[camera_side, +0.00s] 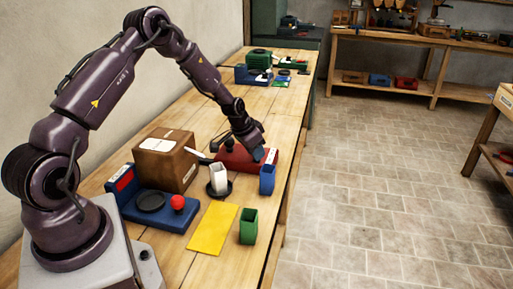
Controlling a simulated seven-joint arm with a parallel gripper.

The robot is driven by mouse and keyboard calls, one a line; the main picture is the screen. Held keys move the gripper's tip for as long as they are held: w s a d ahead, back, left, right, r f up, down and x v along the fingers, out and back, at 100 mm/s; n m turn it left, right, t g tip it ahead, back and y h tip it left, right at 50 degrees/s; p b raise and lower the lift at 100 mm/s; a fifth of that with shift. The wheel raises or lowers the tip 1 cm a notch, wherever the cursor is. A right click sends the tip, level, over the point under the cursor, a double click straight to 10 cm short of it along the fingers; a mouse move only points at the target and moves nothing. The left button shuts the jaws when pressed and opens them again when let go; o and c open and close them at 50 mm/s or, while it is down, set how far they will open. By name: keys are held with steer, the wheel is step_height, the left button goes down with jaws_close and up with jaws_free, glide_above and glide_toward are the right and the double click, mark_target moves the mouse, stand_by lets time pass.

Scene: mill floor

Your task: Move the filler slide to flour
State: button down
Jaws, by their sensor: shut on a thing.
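A red device (232,160), which I take to be the filler, lies on the bench in the middle of the view. A dark round knob (230,144) stands on its left part. My gripper (257,154) reaches down to the right part of the red device and is shut on what appears to be the filler slide. The fingers hide the slide, and any flour marking cannot be read from here.
A white cup (218,174) stands on a dark disc in front of the device. A blue container (267,179), green container (249,225), yellow mat (212,228), blue scale-like unit (126,203) and cardboard box (166,160) stand nearby. The bench's right edge is close.

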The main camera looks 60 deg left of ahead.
steer(key=shift+s+d, duration=0.2)
steer(key=shift+d, duration=0.05)
steer(key=c, duration=0.9)
jaws_free()
steer(key=shift+a, duration=0.1)
steer(key=v, duration=1.2)
steer(key=shift+r, duration=0.45)
steer(key=shift+s, duration=0.1)
steer(key=s+d+r+t, duration=0.1)
steer(key=s+d+r, duration=1.6)
steer(key=s+d, duration=0.3)
steer(key=shift+s+d+r, duration=0.25)
steer(key=shift+s+d, duration=0.1)
steer(key=shift+s, duration=0.85)
